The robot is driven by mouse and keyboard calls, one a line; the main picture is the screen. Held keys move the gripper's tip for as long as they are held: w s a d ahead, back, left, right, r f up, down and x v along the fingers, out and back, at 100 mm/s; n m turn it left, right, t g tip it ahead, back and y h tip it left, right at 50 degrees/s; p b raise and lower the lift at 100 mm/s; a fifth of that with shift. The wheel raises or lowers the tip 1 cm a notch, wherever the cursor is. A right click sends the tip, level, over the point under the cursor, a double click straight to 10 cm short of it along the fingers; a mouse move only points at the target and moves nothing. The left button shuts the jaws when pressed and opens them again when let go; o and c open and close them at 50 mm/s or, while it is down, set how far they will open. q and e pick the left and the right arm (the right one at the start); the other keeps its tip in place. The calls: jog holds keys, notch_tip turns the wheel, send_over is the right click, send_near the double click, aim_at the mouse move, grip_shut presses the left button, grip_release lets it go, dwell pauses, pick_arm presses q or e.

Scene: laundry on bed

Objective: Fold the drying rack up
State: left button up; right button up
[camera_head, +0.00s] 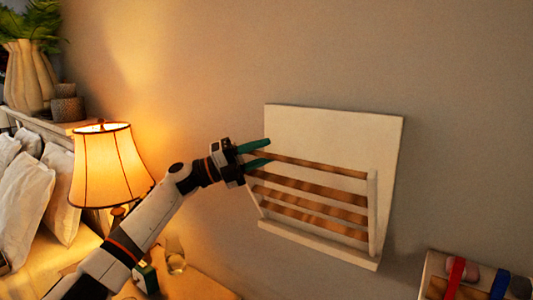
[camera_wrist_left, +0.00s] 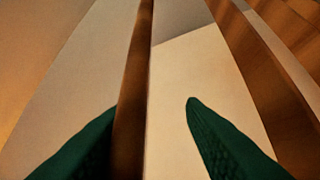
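The drying rack is a pale back panel (camera_head: 335,128) on the wall, with a frame of several brown wooden bars (camera_head: 310,195) in front of it. The frame's right side piece (camera_head: 373,215) stands out in front of the panel; its exact tilt is hard to tell. My left gripper (camera_head: 267,149) is at the left end of the top bar, its green fingers apart. In the left wrist view, a brown bar (camera_wrist_left: 132,100) runs between the two fingers, closer to the left one, with pale surface visible beside the right one. My right gripper is out of view.
A lit lamp (camera_head: 108,165) stands left of my left arm. A glass (camera_head: 175,255) is on the wooden surface below. A box with coloured items (camera_head: 455,275) is at lower right. Pillows (camera_head: 30,200) and a plant (camera_head: 30,30) are at far left. Wall right of the rack is bare.

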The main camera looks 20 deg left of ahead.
pick_arm(q)
jog(key=shift+b+v, duration=0.35)
jog(key=shift+v, duration=1.4)
jog(key=r+b+v, duration=0.1)
jog(key=b+v, duration=0.1)
jog(key=v, duration=0.7)
jog(key=shift+a+r, duration=0.15)
jog(key=shift+a, duration=0.15)
jog(key=shift+s+d, duration=0.1)
jog(key=shift+s, duration=0.05)
